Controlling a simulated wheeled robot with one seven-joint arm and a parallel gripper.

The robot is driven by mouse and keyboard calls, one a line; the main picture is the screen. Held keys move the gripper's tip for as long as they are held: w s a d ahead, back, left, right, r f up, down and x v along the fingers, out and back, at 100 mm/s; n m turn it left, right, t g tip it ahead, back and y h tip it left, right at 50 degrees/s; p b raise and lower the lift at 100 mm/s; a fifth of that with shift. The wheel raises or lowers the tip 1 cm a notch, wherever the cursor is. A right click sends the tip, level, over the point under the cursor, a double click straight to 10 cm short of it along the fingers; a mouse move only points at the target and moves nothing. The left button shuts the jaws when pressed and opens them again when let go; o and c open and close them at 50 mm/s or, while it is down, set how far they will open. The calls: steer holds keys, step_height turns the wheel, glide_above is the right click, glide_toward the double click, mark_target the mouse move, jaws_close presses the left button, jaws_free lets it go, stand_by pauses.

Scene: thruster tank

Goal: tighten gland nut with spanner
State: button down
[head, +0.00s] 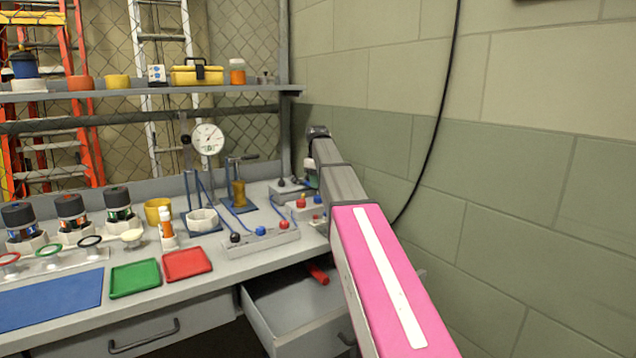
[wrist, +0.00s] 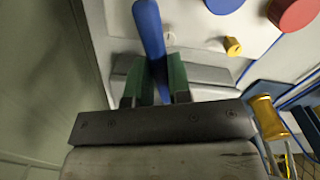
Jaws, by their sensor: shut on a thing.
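In the wrist view my gripper (wrist: 157,78) is shut with its green pads on a blue rod-shaped handle (wrist: 150,35), perhaps the spanner's. In the head view my arm reaches to the bench's back right corner and hides most of the gripper and the held thing.
A red knob (wrist: 294,12) and a brass cylinder (wrist: 266,112) are right of my gripper. The bench has a valve block (head: 262,240), a dial gauge (head: 208,139), and red (head: 187,264) and green trays (head: 135,278). An open drawer (head: 298,322) juts out below. A wall (head: 500,180) stands close on the right.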

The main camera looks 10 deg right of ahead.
steer(key=shift+s+a+m, duration=0.2)
steer(key=shift+m, duration=0.1)
steer(key=shift+s+a, duration=0.1)
steer(key=shift+s+a+m, duration=0.3)
steer(key=shift+a+m, duration=0.2)
steer(key=shift+m, duration=0.2)
stand_by(0.3)
steer(key=shift+s+a+m, duration=0.35)
steer(key=shift+a+m, duration=0.2)
steer(key=shift+m, duration=0.25)
steer(key=shift+a, duration=0.2)
steer(key=shift+r, duration=1.2)
stand_by(0.7)
steer(key=shift+s+d+r, duration=0.1)
steer(key=shift+s, duration=0.1)
steer(key=shift+s+d+r, duration=0.3)
steer(key=shift+s+r, duration=0.15)
steer(key=shift+s, duration=0.2)
steer(key=shift+s+d+r, duration=0.25)
steer(key=shift+s+r, duration=0.25)
steer(key=shift+s, duration=0.15)
steer(key=shift+s+d+r, duration=0.3)
steer(key=shift+s+r, duration=0.15)
steer(key=shift+s, duration=0.2)
